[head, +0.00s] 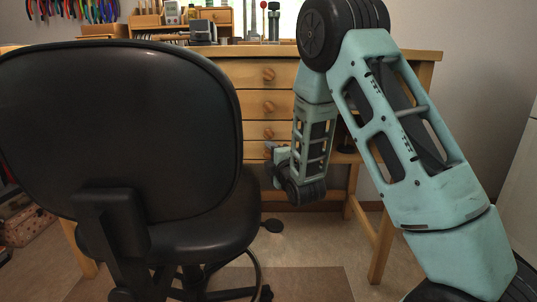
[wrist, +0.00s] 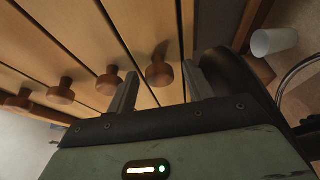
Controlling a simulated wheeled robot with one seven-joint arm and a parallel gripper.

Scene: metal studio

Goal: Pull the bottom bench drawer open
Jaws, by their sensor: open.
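The wooden bench (head: 335,55) has a stack of drawers with round wooden knobs. In the wrist view the picture is turned, and the bottom drawer (wrist: 150,30) is the rightmost, with its knob (wrist: 160,75) showing. The drawer fronts look flush and shut. My gripper (wrist: 162,76) is open, its two fingers on either side of the bottom knob in the picture; I cannot tell whether they touch it. In the head view my gripper (head: 270,152) is low at the drawer stack and partly hides the bottom drawer.
A black chair (head: 110,130) stands close on the left, in front of the bench. Other knobs (wrist: 108,82) line up beside the bottom one. A whitish cylinder (wrist: 274,41) lies beyond the drawers in the wrist view. Tools (head: 272,22) stand on the bench top. Floor shows right of the chair.

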